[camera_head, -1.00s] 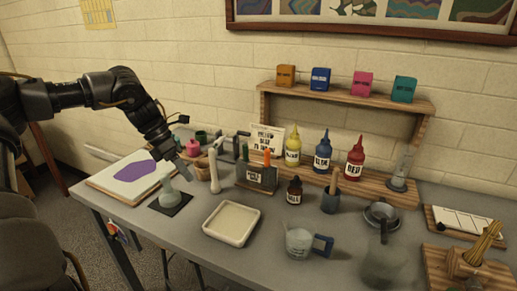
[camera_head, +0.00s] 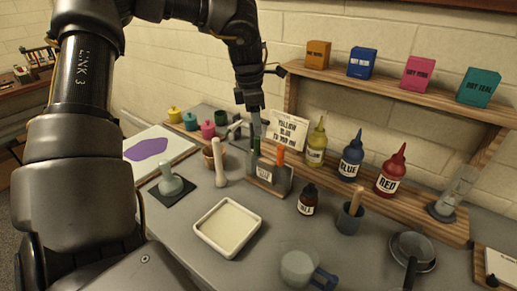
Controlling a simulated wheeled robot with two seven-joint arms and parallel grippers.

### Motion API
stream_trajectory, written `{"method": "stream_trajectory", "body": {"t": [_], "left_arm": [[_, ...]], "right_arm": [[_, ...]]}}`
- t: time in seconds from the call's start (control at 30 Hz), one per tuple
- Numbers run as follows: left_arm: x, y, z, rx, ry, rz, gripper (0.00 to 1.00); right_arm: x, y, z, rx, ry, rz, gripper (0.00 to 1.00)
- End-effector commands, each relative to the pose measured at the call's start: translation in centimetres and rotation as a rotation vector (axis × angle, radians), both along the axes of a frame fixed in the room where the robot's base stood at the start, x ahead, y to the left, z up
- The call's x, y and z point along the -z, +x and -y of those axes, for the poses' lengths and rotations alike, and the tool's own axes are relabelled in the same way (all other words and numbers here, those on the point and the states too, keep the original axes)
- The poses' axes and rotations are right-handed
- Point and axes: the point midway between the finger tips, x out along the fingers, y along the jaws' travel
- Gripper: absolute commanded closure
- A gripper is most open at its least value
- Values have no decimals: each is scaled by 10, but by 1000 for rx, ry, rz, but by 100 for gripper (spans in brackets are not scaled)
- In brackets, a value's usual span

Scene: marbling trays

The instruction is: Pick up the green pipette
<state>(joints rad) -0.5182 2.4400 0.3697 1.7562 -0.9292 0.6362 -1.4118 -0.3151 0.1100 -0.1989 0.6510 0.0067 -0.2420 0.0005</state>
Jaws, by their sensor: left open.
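The green pipette (camera_head: 256,147) stands upright at the left end of a small dark grey labelled holder (camera_head: 267,179). Only its top part shows; the rest is hidden in the holder. An orange pipette (camera_head: 281,156) stands in the same holder to its right. My left gripper (camera_head: 257,128) points down right at the top of the green pipette. It is open. I cannot tell whether its fingers are around the pipette or just above it. My right gripper is not in view.
A white pestle (camera_head: 220,165) stands close left of the holder. Yellow (camera_head: 316,145), blue (camera_head: 350,160) and red (camera_head: 391,172) bottles stand behind on the right. A brown dropper bottle (camera_head: 307,201) and a cream tray (camera_head: 228,228) are in front. A lettered card (camera_head: 288,130) stands behind.

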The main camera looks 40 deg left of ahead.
Motion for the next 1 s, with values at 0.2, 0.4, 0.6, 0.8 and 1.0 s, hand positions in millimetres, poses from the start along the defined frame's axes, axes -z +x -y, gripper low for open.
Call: {"method": "stream_trajectory", "body": {"t": [0.2, 0.4, 0.6, 0.8, 1.0], "left_arm": [[21, 1, 0, -3, -1, 1, 56], [27, 0, 0, -4, -1, -1, 56], [56, -2, 0, -5, -2, -4, 56], [73, 1, 2, -5, -1, 0, 56], [74, 1, 1, -5, 0, 2, 56]], "right_arm": [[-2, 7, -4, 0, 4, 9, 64], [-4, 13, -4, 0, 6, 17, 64], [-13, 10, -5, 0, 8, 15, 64], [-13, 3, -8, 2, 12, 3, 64], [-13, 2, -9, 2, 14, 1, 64]]}}
